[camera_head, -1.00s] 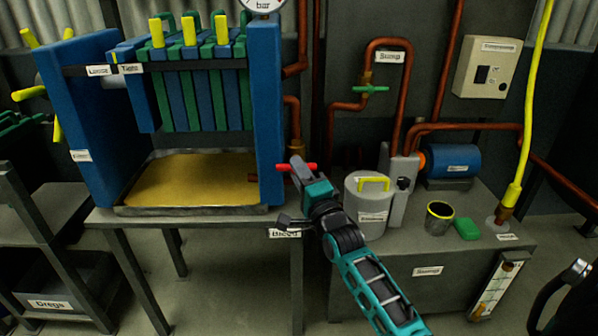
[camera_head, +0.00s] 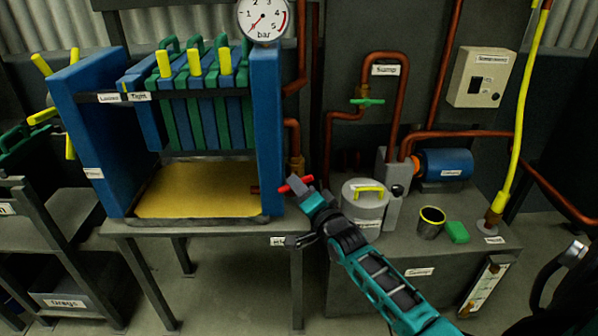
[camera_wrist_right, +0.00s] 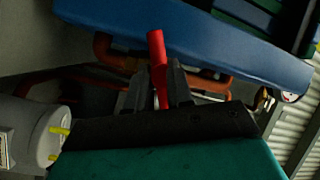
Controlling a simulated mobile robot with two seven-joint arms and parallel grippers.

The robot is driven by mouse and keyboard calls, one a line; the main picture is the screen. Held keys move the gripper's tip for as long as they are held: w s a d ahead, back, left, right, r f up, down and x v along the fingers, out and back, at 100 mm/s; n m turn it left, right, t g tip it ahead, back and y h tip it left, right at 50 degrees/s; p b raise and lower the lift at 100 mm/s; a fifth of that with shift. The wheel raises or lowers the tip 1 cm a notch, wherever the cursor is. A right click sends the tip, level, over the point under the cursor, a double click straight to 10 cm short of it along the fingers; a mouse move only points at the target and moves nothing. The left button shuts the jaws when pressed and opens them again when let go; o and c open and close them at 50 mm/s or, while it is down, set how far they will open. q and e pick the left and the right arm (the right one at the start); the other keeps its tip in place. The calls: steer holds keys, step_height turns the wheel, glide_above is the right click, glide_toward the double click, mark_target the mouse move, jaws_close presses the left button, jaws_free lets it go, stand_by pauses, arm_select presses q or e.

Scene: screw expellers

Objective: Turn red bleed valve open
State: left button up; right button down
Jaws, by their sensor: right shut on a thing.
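The red bleed valve handle (camera_head: 285,188) is a short red bar at the lower right of the blue press frame. It sits slightly tilted, with its right end higher. My right gripper (camera_head: 299,186) reaches it from the lower right and is shut on it. In the right wrist view, the red handle (camera_wrist_right: 156,45) sticks out from between the dark fingers (camera_wrist_right: 160,80). The fingers hide part of the handle, and the valve body cannot be made out clearly. A label, partly hidden, hangs below on the table edge (camera_head: 278,241).
The blue press (camera_head: 270,130) stands just left of the handle, over a yellowish tray (camera_head: 195,220). A grey lidded pot (camera_head: 362,212) stands close to the right of my gripper. Copper pipes (camera_head: 292,130) run behind. A pressure gauge (camera_head: 264,17) is above.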

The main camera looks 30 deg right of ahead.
arm_select(q)
step_height(320, 180, up, 11)
steer(key=s+a+y+p, duration=0.1)
steer(key=a+p, duration=0.1)
steer(key=p, duration=1.2)
steer(key=shift+s+a+r, duration=0.15)
steer(key=shift+s+a, duration=0.1)
steer(key=shift+a, duration=0.1)
arm_select(e)
steer(key=shift+w+a+r+n+g+h, duration=0.1)
steer(key=shift+r+n+g+h, duration=0.2)
steer(key=shift+n+g, duration=1)
steer(key=shift+w+a+r+n+g+h, duration=0.1)
steer(key=shift+n+g+h, duration=0.4)
steer(key=shift+n, duration=1.4)
steer(key=shift+a+r+n+g+h, duration=0.15)
steer(key=shift+n+g+h, duration=0.15)
steer(key=shift+n+g, duration=1)
steer(key=shift+n+t, duration=0.3)
steer(key=shift+n, duration=0.1)
steer(key=c, duration=1.1)
jaws_free()
steer(key=shift+f, duration=0.1)
steer(key=shift+o, duration=0.2)
steer(key=shift+d, duration=0.15)
arm_select(q)
steer(key=shift+r, duration=0.1)
arm_select(e)
steer(key=shift+s, duration=0.15)
